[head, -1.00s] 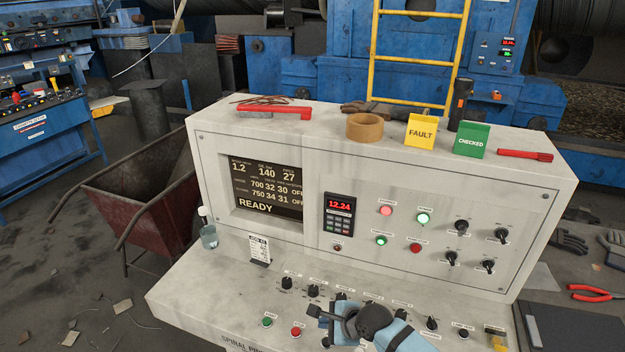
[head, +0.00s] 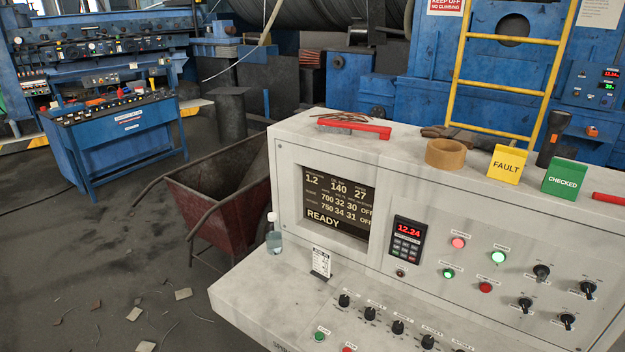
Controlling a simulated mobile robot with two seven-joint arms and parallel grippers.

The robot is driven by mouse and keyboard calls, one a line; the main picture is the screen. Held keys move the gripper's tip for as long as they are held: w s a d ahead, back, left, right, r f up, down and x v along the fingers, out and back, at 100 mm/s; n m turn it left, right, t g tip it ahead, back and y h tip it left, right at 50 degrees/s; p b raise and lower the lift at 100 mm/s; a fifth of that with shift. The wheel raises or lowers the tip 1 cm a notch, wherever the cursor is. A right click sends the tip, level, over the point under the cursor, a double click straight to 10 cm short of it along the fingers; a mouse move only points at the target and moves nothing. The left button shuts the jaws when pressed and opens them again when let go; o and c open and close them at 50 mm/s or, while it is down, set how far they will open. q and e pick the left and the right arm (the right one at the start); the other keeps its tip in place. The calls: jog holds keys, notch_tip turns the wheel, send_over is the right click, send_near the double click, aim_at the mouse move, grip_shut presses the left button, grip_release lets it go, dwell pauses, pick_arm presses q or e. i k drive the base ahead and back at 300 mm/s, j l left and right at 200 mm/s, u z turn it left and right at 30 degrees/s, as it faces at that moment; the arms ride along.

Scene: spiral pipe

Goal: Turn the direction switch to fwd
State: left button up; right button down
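The grey control console (head: 290,160) fills the right side of the head view. Black rotary switches stand in a row on its sloping desk, among them one at the left end (head: 344,299) and one farther right (head: 397,327). More black switches sit on the upright panel, such as the upper one (head: 541,271) and the lower one (head: 525,304). Their labels are too small to read, so I cannot tell which is the direction switch or where it points. The desk's lower right part is cut off by the frame. Neither gripper is in view.
The console screen (head: 340,201) reads READY. A small bottle (head: 273,240) and a card (head: 321,263) stand on the desk. Tape (head: 445,154), a yellow FAULT sign (head: 506,164) and a green CHECKED sign (head: 565,179) stand on top. A red wheelbarrow (head: 215,215) is to the left.

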aim_at(588, 287)
jog(key=z, duration=1.6)
